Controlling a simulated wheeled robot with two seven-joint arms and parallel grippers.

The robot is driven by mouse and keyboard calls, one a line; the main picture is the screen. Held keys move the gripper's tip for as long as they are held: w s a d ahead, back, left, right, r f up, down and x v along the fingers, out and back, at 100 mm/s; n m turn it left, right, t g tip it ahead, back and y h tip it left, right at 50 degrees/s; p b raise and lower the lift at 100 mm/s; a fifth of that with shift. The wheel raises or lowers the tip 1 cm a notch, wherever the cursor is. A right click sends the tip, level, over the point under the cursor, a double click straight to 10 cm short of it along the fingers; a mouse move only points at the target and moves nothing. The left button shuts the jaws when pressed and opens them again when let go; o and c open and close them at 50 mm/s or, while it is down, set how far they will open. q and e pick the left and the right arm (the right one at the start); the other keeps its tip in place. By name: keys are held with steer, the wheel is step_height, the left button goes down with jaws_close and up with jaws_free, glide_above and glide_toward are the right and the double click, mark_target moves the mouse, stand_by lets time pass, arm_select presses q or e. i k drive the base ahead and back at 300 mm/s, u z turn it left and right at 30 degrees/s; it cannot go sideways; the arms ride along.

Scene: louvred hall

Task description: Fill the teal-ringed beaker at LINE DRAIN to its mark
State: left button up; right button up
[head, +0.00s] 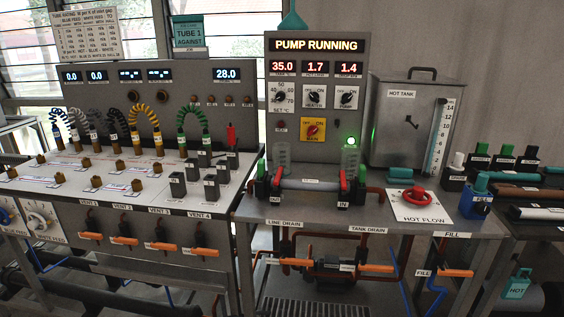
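The LINE DRAIN label (284,223) is on the front edge of the middle bench. Below it, an orange lever (272,262) sits on dark red pipework, left of a dark pump-like body (333,266). The TANK DRAIN label (368,229) is to its right, with another orange lever (376,268) below. I cannot make out a teal-ringed beaker. The panel sign (316,45) reads PUMP RUNNING, with displays 35.0, 1.7 and 1.4 below it. A green lamp (351,142) is lit. Neither of my grippers is in view.
A HOT TANK (405,125) with a level scale stands behind a red HOT FLOW wheel (408,196). A blue-based block (476,203) stands right of it. The left bench (50,184) carries coloured coiled tubes and several vent levers. A grating (320,307) lies low under the middle bench.

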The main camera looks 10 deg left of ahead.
mark_target(281, 150)
steer(key=u, duration=0.55)
steer(key=k, duration=0.65)
steer(key=u, duration=0.55)
steer(key=i, duration=1.3)
steer(key=z, duration=0.4)
